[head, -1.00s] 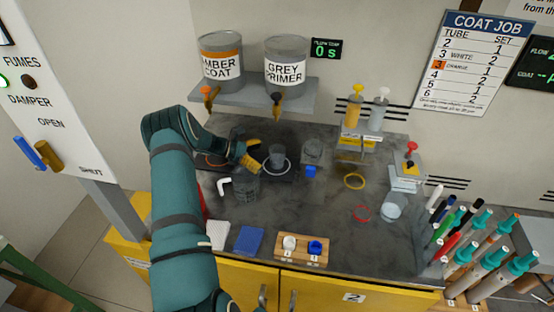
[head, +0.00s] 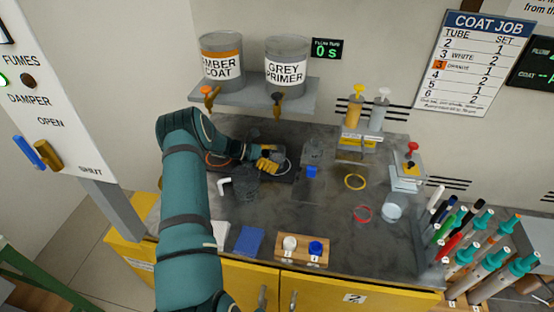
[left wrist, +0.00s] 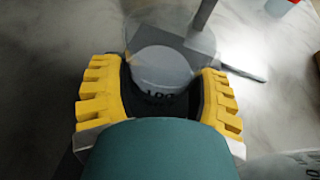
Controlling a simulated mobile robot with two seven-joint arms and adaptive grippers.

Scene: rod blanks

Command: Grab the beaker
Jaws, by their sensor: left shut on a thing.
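The beaker, a small clear grey vessel, sits at the back middle of the bench. In the left wrist view the beaker (left wrist: 162,70) is between the yellow fingers and its marking is partly readable. My left gripper (head: 267,161) is shut on it. In the head view the gripper and forearm hide most of the beaker, and only a grey part (head: 280,152) shows beside the fingers. I cannot tell whether it is clear of the surface beneath. My right gripper is in neither view.
Another clear vessel (head: 313,152) stands close to the right, behind a blue piece (head: 311,172). A dark mesh-like cup (head: 245,183) stands in front. The shelf (head: 300,97) with paint cans overhangs behind.

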